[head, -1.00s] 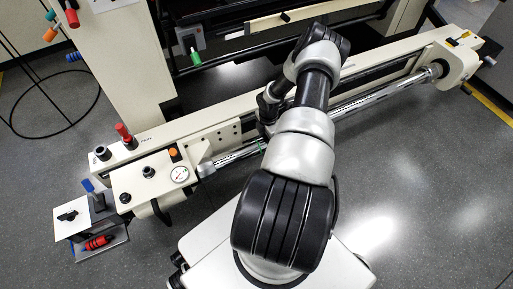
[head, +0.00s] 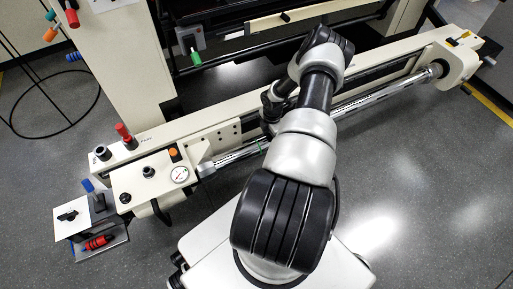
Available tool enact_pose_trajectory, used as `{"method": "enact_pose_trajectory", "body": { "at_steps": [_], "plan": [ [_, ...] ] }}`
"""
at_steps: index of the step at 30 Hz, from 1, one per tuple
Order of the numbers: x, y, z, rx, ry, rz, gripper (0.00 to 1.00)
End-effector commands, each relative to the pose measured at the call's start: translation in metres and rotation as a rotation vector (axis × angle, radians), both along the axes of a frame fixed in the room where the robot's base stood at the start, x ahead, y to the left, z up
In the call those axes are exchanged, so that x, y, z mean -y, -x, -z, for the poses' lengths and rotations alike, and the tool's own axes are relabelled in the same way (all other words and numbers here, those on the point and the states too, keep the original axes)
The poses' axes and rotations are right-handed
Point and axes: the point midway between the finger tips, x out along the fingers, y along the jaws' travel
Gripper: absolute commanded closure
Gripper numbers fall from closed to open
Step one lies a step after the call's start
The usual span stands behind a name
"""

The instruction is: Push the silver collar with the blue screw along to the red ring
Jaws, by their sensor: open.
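A chrome shaft (head: 370,102) runs from lower left to upper right along a long beige machine bed. A thin green band (head: 261,147) shows on it just left of my forearm. I cannot make out the silver collar with the blue screw or the red ring; my arm covers the middle of the shaft. My gripper (head: 268,112) shows only in part, as a dark shape left of my forearm, over the bed near the shaft. Its fingertips are mostly hidden, and I see nothing held in it.
A gauge (head: 179,174) and an orange knob (head: 173,154) sit by the shaft's left end. A beige end block (head: 455,62) holds its right end. A red-and-black tool (head: 97,242) lies in a tray at lower left. The shaft's right half is unobstructed.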

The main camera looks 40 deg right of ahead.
Motion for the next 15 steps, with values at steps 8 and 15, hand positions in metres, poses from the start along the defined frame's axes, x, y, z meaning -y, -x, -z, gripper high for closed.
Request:
{"method": "enact_pose_trajectory", "body": {
  "at_steps": [8,15],
  "plan": [
    [0.009,0.003,0.0,0.0,0.001,0.002,0.41],
    [0.016,0.005,0.0,-0.001,0.001,0.001,0.41]
  ]
}}
